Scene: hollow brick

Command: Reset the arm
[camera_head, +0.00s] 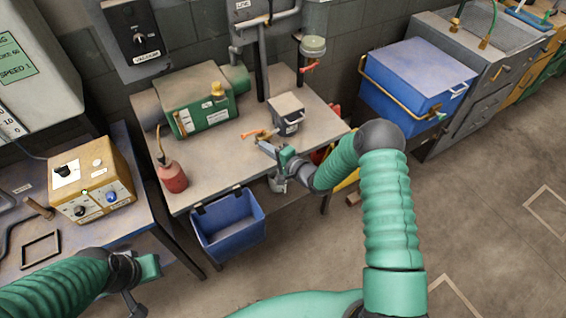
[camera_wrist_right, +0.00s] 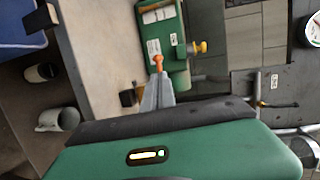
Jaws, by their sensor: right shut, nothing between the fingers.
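My right arm reaches in from the lower right. Its gripper (camera_head: 262,146) is over the front part of the workbench (camera_head: 225,168), near a small grey box-like container (camera_head: 288,112). In the right wrist view the narrow grey fingers (camera_wrist_right: 158,88) are together with nothing held. A small orange item (camera_head: 256,134) lies just beyond the fingertips; its end also shows in the wrist view (camera_wrist_right: 157,62). My left gripper (camera_head: 138,280) is at the lower left, in front of the side table, and its fingers do not show clearly.
A green machine (camera_head: 205,115) and a red oil can (camera_head: 172,177) stand on the bench. A blue bin (camera_head: 228,228) hangs at its front edge. A tan control box (camera_head: 92,182) is on the left table. A blue chest (camera_head: 415,80) stands right. The floor at right is mostly clear.

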